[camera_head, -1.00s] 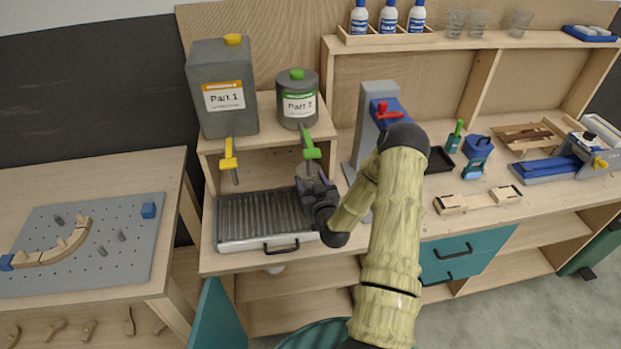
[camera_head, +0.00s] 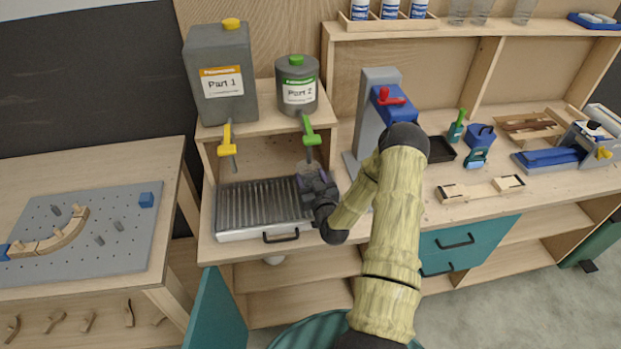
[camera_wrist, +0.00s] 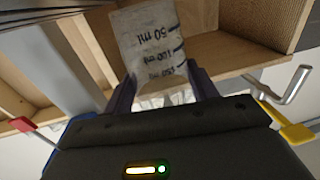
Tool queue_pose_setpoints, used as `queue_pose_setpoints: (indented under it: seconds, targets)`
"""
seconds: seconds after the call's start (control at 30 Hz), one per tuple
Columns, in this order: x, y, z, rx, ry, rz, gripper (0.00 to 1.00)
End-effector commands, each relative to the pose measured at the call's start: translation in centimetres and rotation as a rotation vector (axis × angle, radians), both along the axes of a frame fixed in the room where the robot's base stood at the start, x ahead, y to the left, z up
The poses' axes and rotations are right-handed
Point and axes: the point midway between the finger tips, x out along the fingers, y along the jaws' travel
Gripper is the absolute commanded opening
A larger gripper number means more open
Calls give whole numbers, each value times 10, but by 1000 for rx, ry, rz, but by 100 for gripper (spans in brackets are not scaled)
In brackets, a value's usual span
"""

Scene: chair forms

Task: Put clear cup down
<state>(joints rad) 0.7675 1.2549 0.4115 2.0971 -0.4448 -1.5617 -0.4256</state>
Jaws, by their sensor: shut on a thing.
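The clear cup, with black volume marks, sits between the fingers of my gripper (camera_wrist: 163,92) in the wrist view, where the cup (camera_wrist: 152,42) appears inverted. In the head view my gripper (camera_head: 318,186) is shut on the cup (camera_head: 308,171), which is small and partly hidden by the gripper. The cup is below the green tap (camera_head: 311,137) of the Part 2 container (camera_head: 297,92), at the right end of the ribbed metal tray (camera_head: 262,205). I cannot tell whether the cup touches the tray.
The Part 1 container (camera_head: 222,90) with a yellow tap (camera_head: 227,140) stands left of Part 2. A blue and grey press with a red handle (camera_head: 391,96) stands to the right. More clear cups (camera_head: 481,12) are on the top shelf.

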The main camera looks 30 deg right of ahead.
Motion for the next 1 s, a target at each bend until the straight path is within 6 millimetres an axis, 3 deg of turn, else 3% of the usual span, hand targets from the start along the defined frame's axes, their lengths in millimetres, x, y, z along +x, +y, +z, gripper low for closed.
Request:
queue_pose_setpoints:
  seconds: [0.73, 0.77, 0.87, 1.0]
  targets:
    - [-1, 0, -15, 1, 5, 0, 45]
    - [-1, 0, -15, 1, 5, 0, 60]
    - [0, 0, -14, 1, 4, 0, 79]
    - [0, 0, -13, 0, 1, 0, 83]
